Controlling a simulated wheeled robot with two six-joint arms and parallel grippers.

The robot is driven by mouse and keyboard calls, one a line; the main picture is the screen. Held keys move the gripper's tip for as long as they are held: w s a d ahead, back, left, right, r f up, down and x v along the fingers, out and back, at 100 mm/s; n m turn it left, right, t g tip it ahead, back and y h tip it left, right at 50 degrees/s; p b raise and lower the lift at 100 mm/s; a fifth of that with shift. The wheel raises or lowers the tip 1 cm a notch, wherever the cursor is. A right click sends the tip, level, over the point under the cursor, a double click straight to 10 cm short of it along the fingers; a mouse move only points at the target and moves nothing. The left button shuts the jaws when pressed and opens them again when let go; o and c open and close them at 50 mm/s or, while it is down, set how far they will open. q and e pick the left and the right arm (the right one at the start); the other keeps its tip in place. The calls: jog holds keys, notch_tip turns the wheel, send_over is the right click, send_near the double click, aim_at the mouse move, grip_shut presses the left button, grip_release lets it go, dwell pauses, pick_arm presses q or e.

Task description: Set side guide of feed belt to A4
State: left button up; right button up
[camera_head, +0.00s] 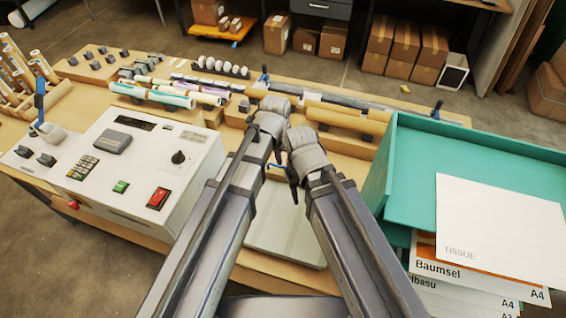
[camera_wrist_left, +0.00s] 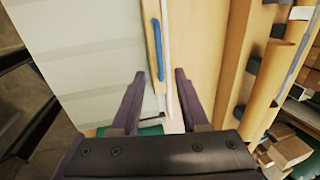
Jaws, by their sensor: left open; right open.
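The feed belt plate (camera_head: 285,232) is a pale flat panel right of the laminator; it fills the upper left of the left wrist view (camera_wrist_left: 85,55). A thin white bar, likely the side guide (camera_wrist_left: 166,35), runs along its far edge. A blue handle (camera_wrist_left: 157,48) lies beside it and shows in the head view (camera_head: 278,167). My left gripper (camera_wrist_left: 158,75) is open, its fingers apart on both sides of the handle end and bar; contact cannot be told. My right gripper (camera_head: 292,182) is mostly hidden by the arms, with only dark parts showing near the handle.
The laminator's control box (camera_head: 135,165) stands left. A teal tray (camera_head: 415,190) holds a white TISSUE sheet (camera_head: 495,230) at the right, above labelled A4 packs (camera_head: 475,275). Tan rolls (camera_head: 345,117) lie behind my arms on the wooden table (camera_head: 225,128).

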aim_at(283, 167)
pick_arm(q)
jog(key=shift+w+d+f+b, duration=0.1)
jog(key=shift+w+f+b, duration=0.15)
jog(key=shift+f+b, duration=1.05)
jog(key=shift+w+d+f+b, duration=0.1)
jog(key=shift+w+f+b, duration=0.1)
jog(key=shift+f+b, duration=1.05)
jog(key=shift+w+d+f+b, duration=0.1)
jog(key=shift+w+f+b, duration=0.15)
jog(key=shift+f+b, duration=1.05)
pick_arm(e)
jog(key=shift+f, duration=3.9)
pick_arm(q)
jog(key=shift+r, duration=0.1)
jog(key=shift+c, duration=0.3)
pick_arm(e)
jog(key=shift+r, duration=0.1)
pick_arm(q)
grip_shut()
